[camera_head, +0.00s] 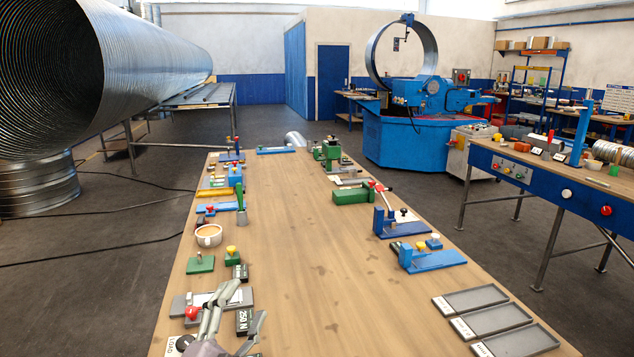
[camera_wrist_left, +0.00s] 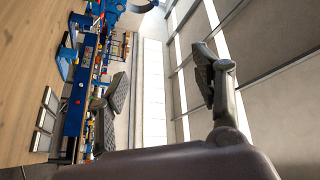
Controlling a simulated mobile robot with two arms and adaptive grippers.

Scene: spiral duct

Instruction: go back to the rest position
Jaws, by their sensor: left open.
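My left gripper (camera_head: 242,306) is at the bottom of the head view, over the near left part of the wooden workbench (camera_head: 310,260). Its two fingers are apart with nothing between them. It also shows in the left wrist view (camera_wrist_left: 163,82), with its grey finger pads spread and the room tilted on its side behind them. Behind the gripper in the head view is a grey fixture (camera_head: 186,306) with a red knob, partly hidden by the fingers. My right gripper is in neither view.
Black blocks (camera_head: 243,322), one marked 250 N, lie close by the left gripper. A green block (camera_head: 200,264) and a round bowl (camera_head: 208,236) stand further back. Grey trays (camera_head: 470,299) and blue fixtures (camera_head: 432,261) line the right edge. The bench's middle is clear.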

